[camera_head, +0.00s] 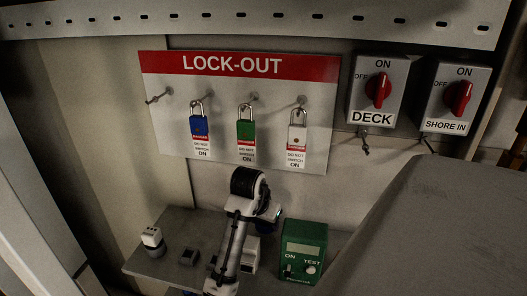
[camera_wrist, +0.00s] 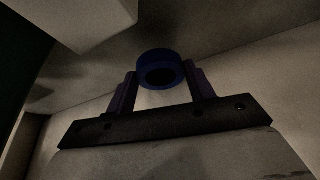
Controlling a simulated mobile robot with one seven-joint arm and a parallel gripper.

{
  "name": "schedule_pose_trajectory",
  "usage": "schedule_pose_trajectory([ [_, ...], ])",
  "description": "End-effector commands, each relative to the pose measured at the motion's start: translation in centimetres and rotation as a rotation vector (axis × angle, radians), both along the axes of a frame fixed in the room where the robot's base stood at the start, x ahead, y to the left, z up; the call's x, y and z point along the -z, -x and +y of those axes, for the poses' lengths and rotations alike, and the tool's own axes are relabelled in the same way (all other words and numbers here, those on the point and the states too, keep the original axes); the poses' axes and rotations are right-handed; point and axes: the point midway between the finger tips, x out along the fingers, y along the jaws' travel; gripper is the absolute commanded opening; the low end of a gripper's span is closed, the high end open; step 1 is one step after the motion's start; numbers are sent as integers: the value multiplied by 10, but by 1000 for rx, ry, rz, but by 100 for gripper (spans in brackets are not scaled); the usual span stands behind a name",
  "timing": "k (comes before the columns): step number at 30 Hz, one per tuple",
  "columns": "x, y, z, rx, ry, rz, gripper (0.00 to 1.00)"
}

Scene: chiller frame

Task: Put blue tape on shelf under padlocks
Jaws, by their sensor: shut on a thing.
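A dark blue roll of tape (camera_wrist: 160,69) shows in the wrist view. My gripper (camera_wrist: 161,84) is shut on it, with one purple finger on each side. Above the shelf, a blue padlock (camera_head: 199,126), a green padlock (camera_head: 245,130) and a white padlock (camera_head: 297,134) hang with tags on the LOCK-OUT board (camera_head: 270,85).
On the shelf stand a small white-topped device (camera_head: 153,241), a small dark block (camera_head: 189,256) and a green test box (camera_head: 304,251). A white item (camera_head: 249,255) is partly behind my arm. Switch boxes (camera_head: 377,90) hang at the right. A large grey surface (camera_head: 430,230) fills the lower right.

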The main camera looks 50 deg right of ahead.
Motion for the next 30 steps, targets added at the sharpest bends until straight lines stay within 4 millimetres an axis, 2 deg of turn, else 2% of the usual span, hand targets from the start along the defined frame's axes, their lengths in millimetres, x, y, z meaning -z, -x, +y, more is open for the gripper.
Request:
schedule_pose_trajectory([
  [1,13,1,0,2,-1,4,31],
  [5,24,0,1,0,-2,3,31],
  [15,28,0,0,0,-2,1,31],
  [16,29,0,0,0,-2,1,54],
  [21,28,0,0,1,-1,1,75],
  [30,26,0,0,1,0,0,75],
])
